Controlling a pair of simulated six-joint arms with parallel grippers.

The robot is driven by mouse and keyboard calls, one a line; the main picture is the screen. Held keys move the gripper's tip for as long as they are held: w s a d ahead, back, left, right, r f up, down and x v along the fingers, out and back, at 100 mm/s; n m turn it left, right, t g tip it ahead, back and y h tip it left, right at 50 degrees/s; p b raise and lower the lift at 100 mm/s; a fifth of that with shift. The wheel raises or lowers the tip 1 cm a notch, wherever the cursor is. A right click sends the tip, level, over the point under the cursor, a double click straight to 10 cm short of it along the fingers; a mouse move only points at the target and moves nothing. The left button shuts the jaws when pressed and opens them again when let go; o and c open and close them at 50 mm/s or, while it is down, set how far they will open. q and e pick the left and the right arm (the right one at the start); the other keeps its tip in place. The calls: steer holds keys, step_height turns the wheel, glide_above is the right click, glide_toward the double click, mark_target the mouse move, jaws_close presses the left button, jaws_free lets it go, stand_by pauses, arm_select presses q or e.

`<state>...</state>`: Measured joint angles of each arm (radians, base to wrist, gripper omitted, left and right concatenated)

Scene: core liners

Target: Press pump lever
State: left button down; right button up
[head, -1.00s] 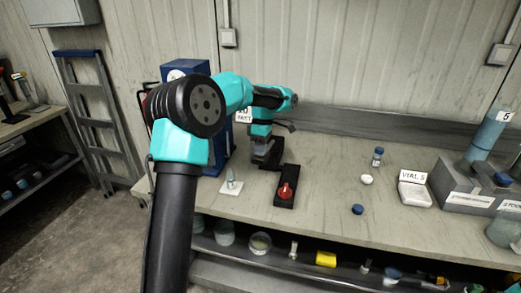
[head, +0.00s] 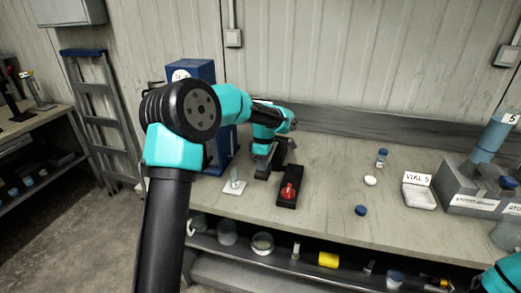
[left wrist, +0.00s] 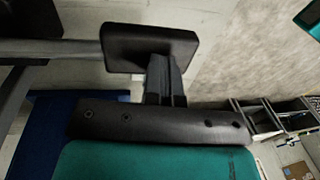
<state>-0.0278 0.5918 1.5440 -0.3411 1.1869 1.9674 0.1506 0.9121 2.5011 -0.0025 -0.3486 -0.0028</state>
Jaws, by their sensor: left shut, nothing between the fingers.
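My left gripper (head: 262,163) points down beside the machine, partly hidden by my own arm. In the left wrist view its shut fingers (left wrist: 163,78) reach to the pad and overlap it; I cannot tell whether they touch. Nothing is held. My right gripper is out of view.
A black block with a red knob (head: 289,191) lies just right of my left gripper. A small vial on a white plate (head: 235,184) stands in front. A blue-capped vial (head: 381,158), a blue cap (head: 361,210) and a grey rack (head: 474,190) are to the right.

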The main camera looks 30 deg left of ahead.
arm_select(q)
steer(key=shift+s+d+f, duration=0.1)
steer(key=shift+s+f, duration=0.15)
steer(key=shift+f, duration=0.4)
step_height(320, 180, up, 15)
steer(key=shift+w+r, duration=0.15)
steer(key=shift+w, duration=0.15)
stand_by(1.8)
